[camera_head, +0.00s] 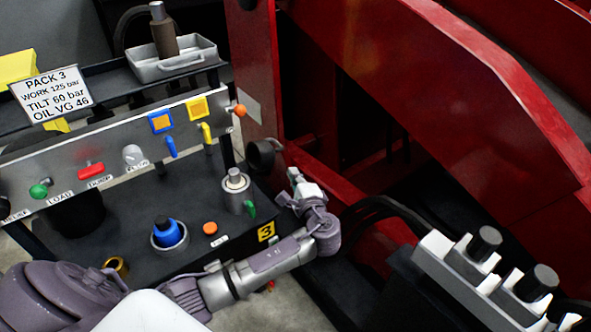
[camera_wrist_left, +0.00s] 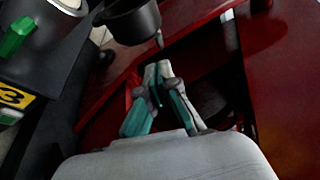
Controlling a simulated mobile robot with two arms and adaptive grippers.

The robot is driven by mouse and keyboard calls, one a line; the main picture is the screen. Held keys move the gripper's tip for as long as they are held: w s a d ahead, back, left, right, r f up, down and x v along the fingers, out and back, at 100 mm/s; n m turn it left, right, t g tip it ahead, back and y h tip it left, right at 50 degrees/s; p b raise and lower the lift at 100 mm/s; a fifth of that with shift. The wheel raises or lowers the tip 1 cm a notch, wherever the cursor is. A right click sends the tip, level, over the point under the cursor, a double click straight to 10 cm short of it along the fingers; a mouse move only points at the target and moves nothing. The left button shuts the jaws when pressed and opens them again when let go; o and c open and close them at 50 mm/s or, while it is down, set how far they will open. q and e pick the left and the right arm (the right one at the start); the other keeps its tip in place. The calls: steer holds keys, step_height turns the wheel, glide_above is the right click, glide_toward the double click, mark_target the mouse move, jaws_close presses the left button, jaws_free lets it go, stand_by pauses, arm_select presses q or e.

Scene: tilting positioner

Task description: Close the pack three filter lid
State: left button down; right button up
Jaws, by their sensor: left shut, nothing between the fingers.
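A dark round cup-shaped part (camera_head: 262,155), which looks like the filter lid, stands out at the right end of the pack three bench. It also shows in the left wrist view (camera_wrist_left: 128,22) at the top, beyond and left of my fingers. A grey cylindrical housing (camera_head: 236,192) with a green lever (camera_head: 250,210) stands on the bench just below it. My left gripper (camera_head: 294,176) is shut and empty, right of and a little below the dark part, apparently apart from it. In the left wrist view its fingertips (camera_wrist_left: 157,68) meet. My right gripper is not in view.
A yellow "3" tag (camera_head: 266,231) marks the bench edge. A control panel (camera_head: 120,150) with coloured levers and buttons stands left. A big red steel frame (camera_head: 440,90) rises close behind and right of the gripper. A valve block (camera_head: 480,275) is at lower right.

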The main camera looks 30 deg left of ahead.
arm_select(q)
steer(key=b+x, duration=0.1)
steer(key=x, duration=0.8)
steer(key=shift+a+b, duration=0.3)
steer(key=shift+b, duration=0.1)
steer(key=shift+w, duration=0.15)
